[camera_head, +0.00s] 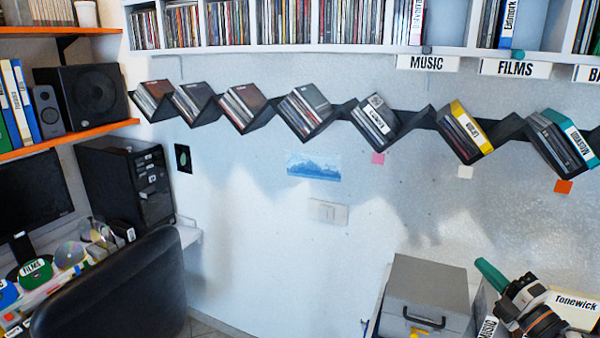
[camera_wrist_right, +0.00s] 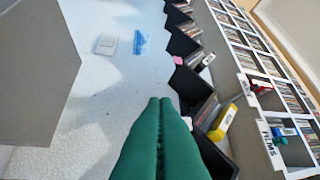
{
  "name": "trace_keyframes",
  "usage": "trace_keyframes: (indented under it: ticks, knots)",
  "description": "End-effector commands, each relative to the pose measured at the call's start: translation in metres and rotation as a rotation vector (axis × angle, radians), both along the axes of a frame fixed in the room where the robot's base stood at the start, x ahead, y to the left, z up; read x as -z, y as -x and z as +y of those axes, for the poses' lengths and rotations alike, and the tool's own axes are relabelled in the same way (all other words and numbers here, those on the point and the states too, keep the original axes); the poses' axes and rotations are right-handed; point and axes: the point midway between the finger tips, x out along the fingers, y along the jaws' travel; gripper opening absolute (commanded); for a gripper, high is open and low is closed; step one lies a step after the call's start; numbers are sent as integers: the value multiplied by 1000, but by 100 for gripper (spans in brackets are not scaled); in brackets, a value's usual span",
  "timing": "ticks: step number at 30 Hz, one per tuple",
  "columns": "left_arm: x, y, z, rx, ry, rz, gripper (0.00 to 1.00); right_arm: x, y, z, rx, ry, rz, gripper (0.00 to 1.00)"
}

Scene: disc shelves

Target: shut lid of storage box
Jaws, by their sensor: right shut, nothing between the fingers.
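The grey storage box (camera_head: 429,280) is at the lower right in the head view. Its lid looks lowered over the body, but I cannot tell whether it is fully shut. A dark handle (camera_head: 425,318) is on its front. A plain grey panel, which seems to be part of the box (camera_wrist_right: 35,70), fills the left of the right wrist view. My right gripper (camera_head: 484,266) is just right of the box, its green fingers shut and empty. They also show together in the right wrist view (camera_wrist_right: 160,101). My left gripper is not in view.
A row of slanted disc holders (camera_head: 310,108) runs along the wall below a white shelf (camera_head: 290,48). A black chair (camera_head: 120,290) stands at the lower left by the desk. A box labelled Tonewick (camera_head: 575,303) is right of my right arm.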

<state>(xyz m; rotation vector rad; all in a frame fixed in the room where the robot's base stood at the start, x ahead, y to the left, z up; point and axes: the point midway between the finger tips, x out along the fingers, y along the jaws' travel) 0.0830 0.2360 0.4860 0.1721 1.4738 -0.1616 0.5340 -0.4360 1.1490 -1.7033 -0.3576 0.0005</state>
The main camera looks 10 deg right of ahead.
Motion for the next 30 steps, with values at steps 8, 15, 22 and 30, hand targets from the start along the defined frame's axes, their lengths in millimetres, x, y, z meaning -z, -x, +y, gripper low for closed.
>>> trace_keyframes:
  ticks: [8, 15, 22, 30]
  knots:
    - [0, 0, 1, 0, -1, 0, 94, 119, 37, 48, 265, -502, 383, 0]
    - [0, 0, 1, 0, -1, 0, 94, 209, 123, 121, 569, -953, 794, 0]
    - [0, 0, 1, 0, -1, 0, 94, 238, 196, 176, 783, -1186, 1067, 0]
    - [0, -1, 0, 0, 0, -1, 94, 240, 259, 222, 964, -1333, 1290, 0]
